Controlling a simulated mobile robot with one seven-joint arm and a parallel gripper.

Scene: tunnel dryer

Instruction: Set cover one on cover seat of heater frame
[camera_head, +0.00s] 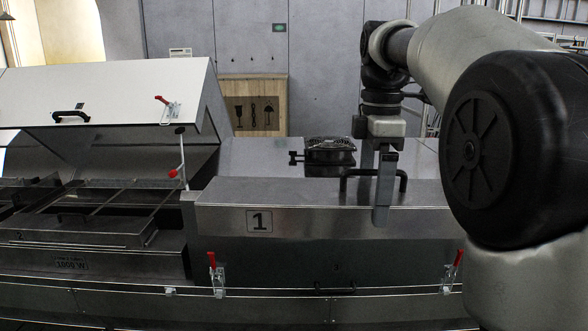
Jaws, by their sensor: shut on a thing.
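Cover one (290,222) is a metal lid marked "1", in the middle of the head view, with a black fan on top and a black bar handle (355,173) near its front edge. My gripper (382,200) reaches down from above and is shut on this handle; its near finger hides part of the bar. The cover looks about level over the metal front of the heater frame (270,305). The cover seat is hidden beneath the cover, and I cannot tell whether the cover touches it.
A white lid (110,90) stands raised at the left over an open bay (100,215). Red-handled latches stand at the front, left (216,275) and right (452,272). A slim post with a red tip (182,160) stands close to cover one's left end. A wooden crate (252,88) is behind.

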